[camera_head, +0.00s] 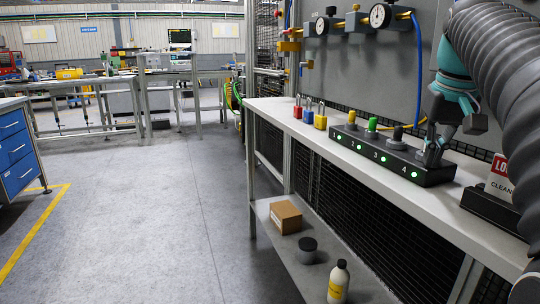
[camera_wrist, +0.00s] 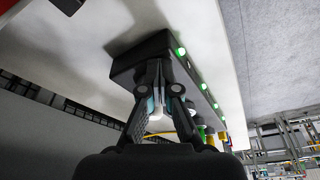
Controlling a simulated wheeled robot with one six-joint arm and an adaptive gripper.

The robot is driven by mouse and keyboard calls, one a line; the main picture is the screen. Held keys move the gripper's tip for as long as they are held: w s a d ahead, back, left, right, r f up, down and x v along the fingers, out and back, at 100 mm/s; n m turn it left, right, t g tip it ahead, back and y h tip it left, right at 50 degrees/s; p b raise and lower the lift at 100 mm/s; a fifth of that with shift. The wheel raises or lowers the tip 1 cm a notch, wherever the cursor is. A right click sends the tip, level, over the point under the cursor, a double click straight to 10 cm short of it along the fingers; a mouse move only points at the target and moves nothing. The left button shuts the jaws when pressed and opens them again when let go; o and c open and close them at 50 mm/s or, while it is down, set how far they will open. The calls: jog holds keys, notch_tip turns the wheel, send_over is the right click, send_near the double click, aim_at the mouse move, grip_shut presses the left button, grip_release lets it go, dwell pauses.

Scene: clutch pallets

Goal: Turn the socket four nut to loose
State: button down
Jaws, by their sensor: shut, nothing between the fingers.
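The dark socket block (camera_head: 385,160) lies along the bench top, with the numbers 1 to 4 and a lit green light at each socket. My gripper (camera_head: 431,158) points down at the socket four end, its fingers shut. The socket four nut is hidden behind the fingers, so I cannot tell its turn. In the wrist view the block (camera_wrist: 131,67) is seen at a tilt, and my fingertips (camera_wrist: 161,72) are close together against or just in front of it. A black knob (camera_head: 397,137), a green one (camera_head: 372,125) and a yellow one (camera_head: 351,118) stand at the other sockets.
Red, blue and yellow padlocks (camera_head: 320,121) stand left of the block on the bench (camera_head: 270,108). A dark holder with a sign (camera_head: 499,183) is close on the right. Gauges (camera_head: 380,16) and a blue hose hang behind. The lower shelf holds a box (camera_head: 285,217) and bottle (camera_head: 338,283).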

jog(key=shift+s+d+p, duration=0.15)
jog(key=shift+d+p, duration=0.5)
jog(key=shift+p, duration=0.05)
jog(key=shift+d, duration=0.1)
jog(key=shift+d, duration=0.45)
jog(key=shift+s, duration=0.15)
jog(key=shift+s, duration=0.15)
notch_tip(320, 180, up, 6)
dwell(0.8)
